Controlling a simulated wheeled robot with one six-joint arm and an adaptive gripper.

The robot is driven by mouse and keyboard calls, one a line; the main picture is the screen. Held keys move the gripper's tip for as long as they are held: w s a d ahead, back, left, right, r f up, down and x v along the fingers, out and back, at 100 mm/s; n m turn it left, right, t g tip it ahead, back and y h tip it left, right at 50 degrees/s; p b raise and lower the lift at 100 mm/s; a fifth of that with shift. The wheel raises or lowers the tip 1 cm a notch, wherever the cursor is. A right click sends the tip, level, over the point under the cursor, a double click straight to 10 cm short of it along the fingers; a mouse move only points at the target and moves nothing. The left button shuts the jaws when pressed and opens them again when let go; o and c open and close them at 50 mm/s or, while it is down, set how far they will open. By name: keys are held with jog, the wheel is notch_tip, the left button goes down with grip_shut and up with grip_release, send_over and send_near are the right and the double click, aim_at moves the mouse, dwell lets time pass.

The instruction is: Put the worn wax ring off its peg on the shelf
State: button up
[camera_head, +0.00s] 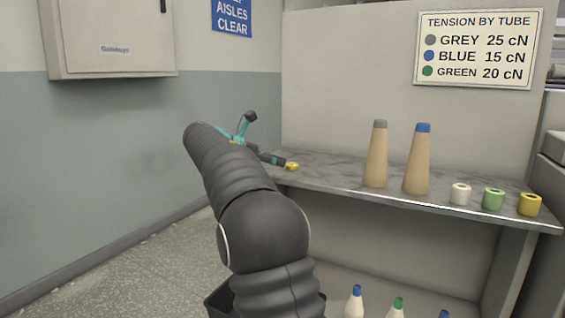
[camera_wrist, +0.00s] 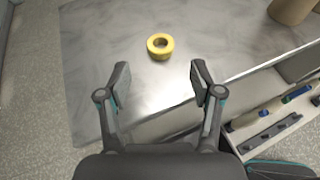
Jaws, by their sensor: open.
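A thin yellow ring (camera_wrist: 160,46), which looks like the worn wax ring, lies flat on the bare grey shelf top (camera_wrist: 105,50) in the wrist view. No peg shows through its hole. In the head view the ring (camera_head: 292,166) is at the left end of the shelf. My gripper (camera_wrist: 160,78) is open and empty. Its fingers are apart, with the ring beyond the fingertips and centred between them in the wrist view; I see no contact. In the head view my arm hides much of my gripper.
Two tall cones (camera_head: 376,155), grey-tipped and blue-tipped, stand on the shelf (camera_head: 335,178). A white roll (camera_head: 460,194), a green roll (camera_head: 493,199) and a thicker yellow roll (camera_head: 530,204) stand right of them. More cones (camera_head: 355,302) are below. The shelf around the ring is clear.

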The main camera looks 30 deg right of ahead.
jog(key=v, duration=0.6)
jog(key=shift+s, duration=0.1)
jog(key=s+a+f+m+t+y, duration=0.1)
jog(key=s+a+f+m+y, duration=0.3)
jog(key=s, duration=0.8)
jog(key=s+a+f+m+t+y, duration=0.1)
jog(key=s+a+f+m+y, duration=0.4)
jog(key=s+a+f+m, duration=0.4)
jog(key=s+a+f+m+t+y, duration=0.1)
jog(key=s+a+f+m+y, duration=0.3)
jog(key=s+f, duration=0.5)
jog(key=s+a+m, duration=0.2)
jog(key=s+a, duration=0.1)
jog(key=s, duration=0.5)
jog(key=shift+a+f+m+t, duration=0.15)
jog(key=shift+f+m+t, duration=0.15)
jog(key=shift+f+t, duration=0.1)
jog(key=shift+r, duration=0.1)
